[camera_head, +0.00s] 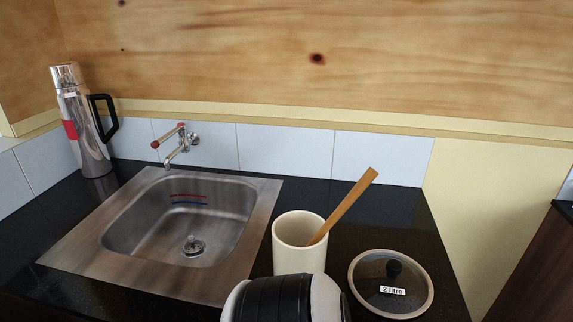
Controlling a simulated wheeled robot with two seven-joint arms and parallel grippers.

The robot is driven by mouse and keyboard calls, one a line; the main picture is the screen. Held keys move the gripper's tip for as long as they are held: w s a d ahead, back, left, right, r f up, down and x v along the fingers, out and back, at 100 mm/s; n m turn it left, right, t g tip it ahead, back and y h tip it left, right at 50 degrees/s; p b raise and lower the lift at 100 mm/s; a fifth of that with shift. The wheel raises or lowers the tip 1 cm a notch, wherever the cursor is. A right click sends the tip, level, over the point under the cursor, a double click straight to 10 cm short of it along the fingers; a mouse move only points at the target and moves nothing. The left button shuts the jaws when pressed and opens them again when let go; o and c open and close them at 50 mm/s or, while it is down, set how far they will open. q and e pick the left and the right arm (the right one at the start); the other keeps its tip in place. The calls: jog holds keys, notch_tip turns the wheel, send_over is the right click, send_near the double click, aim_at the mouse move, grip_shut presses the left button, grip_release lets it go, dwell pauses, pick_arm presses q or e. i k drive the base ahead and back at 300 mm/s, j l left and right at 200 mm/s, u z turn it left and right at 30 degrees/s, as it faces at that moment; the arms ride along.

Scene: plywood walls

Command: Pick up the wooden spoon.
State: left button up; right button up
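The wooden spoon (346,205) stands tilted in a cream cup (299,259) on the dark counter, right of the sink. Its flat light-brown upper end leans to the upper right, well above the rim. Its lower end is hidden inside the cup. A black and white part of my own body covers the foot of the cup at the bottom edge of the view. No gripper fingers show, so neither gripper is in view.
A round glass lid (377,300) marked "2 litre" lies right of the cup. A steel sink (250,225) and wall tap (176,150) are to the left. A steel flask (84,130) stands at the back left. Tiles and a plywood wall close off the back.

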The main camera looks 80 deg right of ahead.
aim_at(370, 174)
jog(key=z, duration=2.85)
jog(key=u, duration=3.5)
jog(key=z, duration=3.5)
jog(key=k+l+z, duration=0.2)
jog(key=l, duration=0.15)
jog(key=i, duration=0.1)
